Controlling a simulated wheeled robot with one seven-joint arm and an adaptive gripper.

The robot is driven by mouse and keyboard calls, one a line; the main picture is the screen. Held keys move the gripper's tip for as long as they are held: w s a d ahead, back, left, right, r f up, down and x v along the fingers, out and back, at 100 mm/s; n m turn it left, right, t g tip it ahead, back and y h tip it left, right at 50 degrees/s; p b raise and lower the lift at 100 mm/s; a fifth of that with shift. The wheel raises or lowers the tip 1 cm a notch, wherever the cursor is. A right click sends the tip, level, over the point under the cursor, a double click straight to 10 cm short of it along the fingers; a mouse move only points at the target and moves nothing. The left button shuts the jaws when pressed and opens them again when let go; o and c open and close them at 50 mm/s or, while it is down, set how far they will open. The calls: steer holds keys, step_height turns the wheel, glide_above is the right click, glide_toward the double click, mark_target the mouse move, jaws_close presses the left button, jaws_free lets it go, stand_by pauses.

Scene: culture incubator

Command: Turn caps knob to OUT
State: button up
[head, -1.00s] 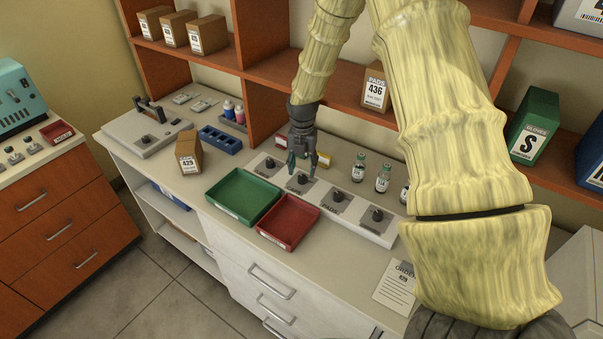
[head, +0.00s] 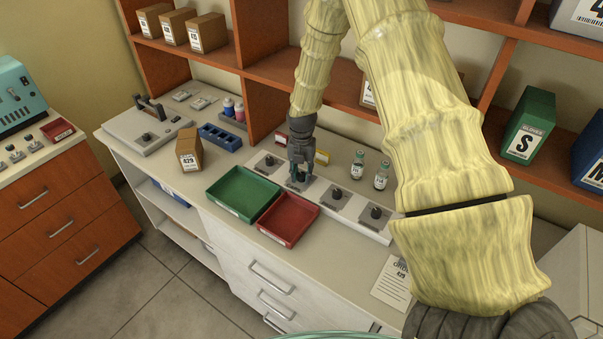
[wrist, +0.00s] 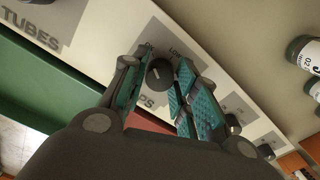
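The caps knob (wrist: 159,74) is a dark round knob with a light pointer mark, on a grey plate whose partly hidden label ends in "PS".
The white knob panel (head: 318,203) has other knobs beside it, one labelled TUBES (wrist: 33,28). A green tray (head: 243,193) and a red tray (head: 288,218) lie in front. Vials (head: 358,166) stand behind. A brown box (head: 189,149) stands at left.

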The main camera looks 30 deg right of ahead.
steer(key=c, duration=0.4)
steer(key=shift+m, duration=0.3)
steer(key=m+b, duration=0.1)
steer(key=m, duration=0.3)
steer(key=shift+m, duration=0.3)
steer(key=m+b, duration=0.1)
steer(key=m, duration=0.5)
steer(key=m+b, duration=0.1)
steer(key=m, duration=0.5)
steer(key=shift+w+m, duration=0.1)
steer(key=shift+m, duration=0.3)
steer(key=m, duration=0.5)
steer(key=shift+m+b, duration=0.35)
steer(key=shift+m, duration=0.05)
